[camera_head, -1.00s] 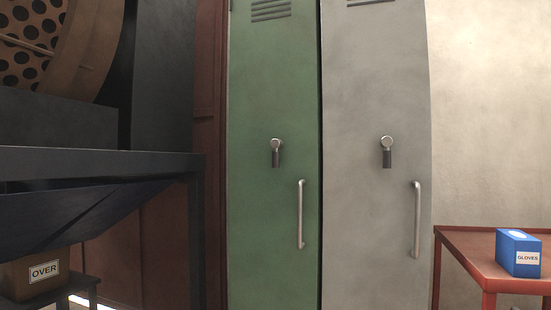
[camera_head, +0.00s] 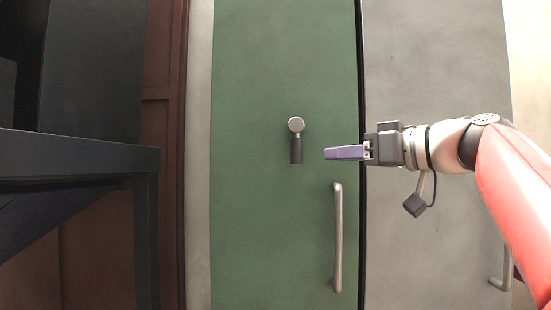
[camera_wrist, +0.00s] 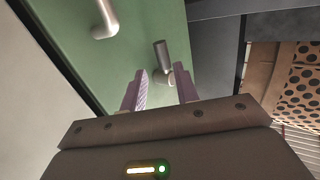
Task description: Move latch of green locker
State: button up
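The green locker door (camera_head: 250,220) fills the middle of the head view. Its latch (camera_head: 296,140) has a round silver hub with a dark handle hanging straight down. My gripper (camera_head: 328,153) is just right of the latch handle, apart from it in the head view, with purple fingers pointing left. In the wrist view the two fingers (camera_wrist: 160,85) are spread apart, and the latch (camera_wrist: 163,58) shows between and beyond their tips. The gripper is open and holds nothing. A silver vertical pull handle (camera_head: 338,237) is below and right of the latch; it also shows in the wrist view (camera_wrist: 105,20).
A grey locker door (camera_head: 420,240) stands to the right, behind my arm, with its own pull handle (camera_head: 504,270). A dark metal frame (camera_head: 80,165) stands at the left. The perforated drum (camera_wrist: 300,75) shows at the right of the wrist view.

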aim_at(301, 149)
jog(key=shift+n+y, duration=0.3)
jog(key=x, duration=0.2)
jog(key=p+x, duration=0.1)
jog(key=x, duration=0.2)
jog(key=r+x, duration=0.1)
jog(key=x, duration=0.2)
jog(key=shift+w+a+r+p, duration=0.1)
jog(key=shift+p, duration=0.3)
jog(key=shift+c, duration=0.3)
grip_shut()
